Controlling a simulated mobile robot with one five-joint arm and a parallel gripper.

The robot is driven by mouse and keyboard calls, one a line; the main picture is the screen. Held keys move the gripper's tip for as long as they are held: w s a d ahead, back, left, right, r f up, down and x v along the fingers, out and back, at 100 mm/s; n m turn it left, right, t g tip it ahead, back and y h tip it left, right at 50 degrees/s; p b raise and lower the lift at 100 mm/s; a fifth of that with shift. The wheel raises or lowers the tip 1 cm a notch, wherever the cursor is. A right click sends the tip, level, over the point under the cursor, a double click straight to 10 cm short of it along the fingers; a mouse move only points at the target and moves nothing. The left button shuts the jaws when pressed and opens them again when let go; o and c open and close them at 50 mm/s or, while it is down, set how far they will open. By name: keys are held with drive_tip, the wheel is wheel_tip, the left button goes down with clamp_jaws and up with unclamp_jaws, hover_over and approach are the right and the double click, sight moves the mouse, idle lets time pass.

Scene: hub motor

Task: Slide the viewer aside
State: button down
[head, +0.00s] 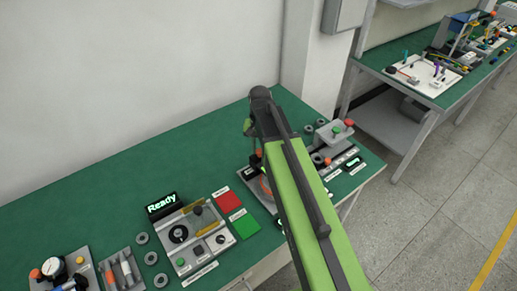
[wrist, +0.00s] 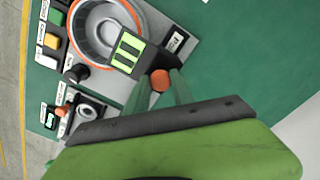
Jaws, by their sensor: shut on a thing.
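The viewer (wrist: 127,52) shows in the wrist view as a dark block with bright green bars, over part of a round grey dish (wrist: 85,35) with an orange rim. An orange knob (wrist: 160,80) sits at its near end. My gripper (wrist: 160,88) is shut on this knob, with a green finger on each side. In the head view my green arm hides the viewer and most of the station; a bit of the orange ring (head: 265,187) shows beside the arm.
In the wrist view, green, yellow and white buttons (wrist: 52,41) and a black knob (wrist: 76,74) line the dish's left. Bare green bench (wrist: 240,60) lies right. In the head view, a "Ready" display (head: 161,205) and red pad (head: 228,201) stand left, and a grey fixture (head: 333,135) right.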

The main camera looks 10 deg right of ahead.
idle(0.8)
drive_tip(key=w+d, duration=0.4)
drive_tip(key=d, duration=0.6)
drive_tip(key=shift+d, duration=0.3)
drive_tip(key=shift+w, duration=0.15)
drive_tip(key=c, duration=1.1)
unclamp_jaws()
drive_tip(key=shift+d, duration=0.15)
drive_tip(key=shift+r, duration=0.1)
wheel_tip(320, 180, up, 17)
drive_tip(key=p, duration=1.7)
drive_tip(key=shift+a+r, duration=0.15)
drive_tip(key=shift+a, duration=0.05)
